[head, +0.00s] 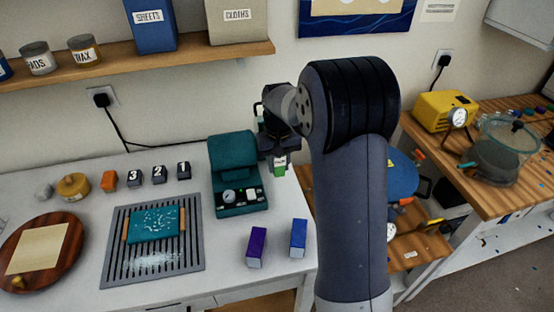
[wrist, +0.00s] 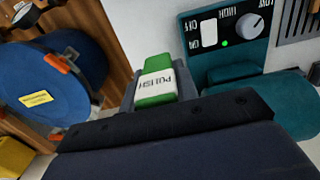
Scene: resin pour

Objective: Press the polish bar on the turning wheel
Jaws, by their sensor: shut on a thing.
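The polish bar (wrist: 156,82), green with a white label reading POLISH, is gripped in my gripper (wrist: 160,98) in the wrist view. In the head view my gripper (head: 277,148) hangs just right of the teal machine (head: 234,172), with the bar (head: 280,168) showing green and white below it. The machine's front panel (wrist: 228,32) has a switch marked ON and OFF, a LOW to HIGH knob and a lit green light. I cannot make out the turning wheel in either view. Whether the bar touches anything cannot be told.
A purple block (head: 256,246) and a blue block (head: 298,238) stand in front of the machine. Left are a slotted grille (head: 112,268) with a teal piece on it and a round wooden board (head: 70,262). A blue drum (wrist: 48,80) is beyond the bench's right edge.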

